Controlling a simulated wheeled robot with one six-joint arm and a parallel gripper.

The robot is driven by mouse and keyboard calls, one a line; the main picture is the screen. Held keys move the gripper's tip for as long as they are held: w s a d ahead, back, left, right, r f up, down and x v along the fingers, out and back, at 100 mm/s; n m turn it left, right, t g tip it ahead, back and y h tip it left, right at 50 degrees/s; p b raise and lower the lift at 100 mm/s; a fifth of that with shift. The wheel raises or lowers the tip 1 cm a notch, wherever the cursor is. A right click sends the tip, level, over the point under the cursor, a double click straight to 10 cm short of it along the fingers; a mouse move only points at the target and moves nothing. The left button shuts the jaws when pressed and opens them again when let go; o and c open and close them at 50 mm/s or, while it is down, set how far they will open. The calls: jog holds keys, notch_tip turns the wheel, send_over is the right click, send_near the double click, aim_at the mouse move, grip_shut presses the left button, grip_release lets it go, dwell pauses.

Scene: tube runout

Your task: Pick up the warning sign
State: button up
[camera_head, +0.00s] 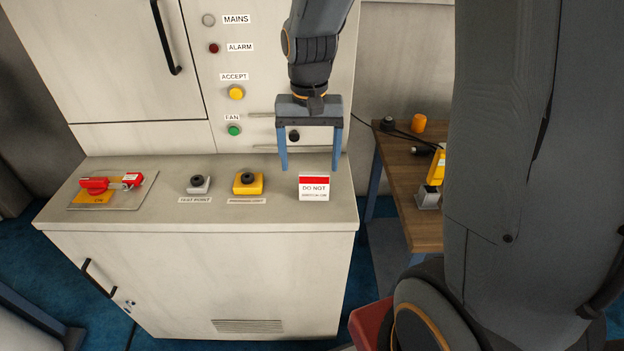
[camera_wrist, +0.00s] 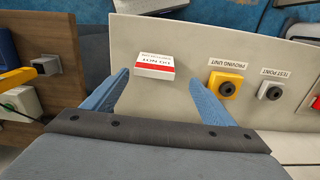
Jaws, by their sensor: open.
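The warning sign (camera_head: 314,187) is a small white card with a red band reading "DO NOT". My gripper (camera_head: 310,169) is open and empty, with blue fingers pointing down, above and just behind the sign. The fingers also show in the wrist view (camera_wrist: 157,78), one to each side of the sign and apart from it.
A yellow proving unit (camera_head: 248,183) and a grey test point (camera_head: 198,185) stand left of the sign. A red lockout switch (camera_head: 95,185) is at the far left. A wooden table (camera_head: 408,190) with a yellow device (camera_head: 436,167) is at right. Counter front is clear.

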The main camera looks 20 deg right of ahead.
aim_at(315, 173)
jog(key=f, duration=0.1)
jog(key=f+p, duration=0.1)
jog(key=f, duration=0.1)
jog(key=d+f+p, duration=0.1)
jog(key=f, duration=0.1)
jog(key=shift+s+f, duration=0.2)
jog(key=shift+s, duration=0.05)
jog(key=shift+f, duration=0.45)
jog(key=shift+c, duration=0.4)
jog(key=c, duration=1)
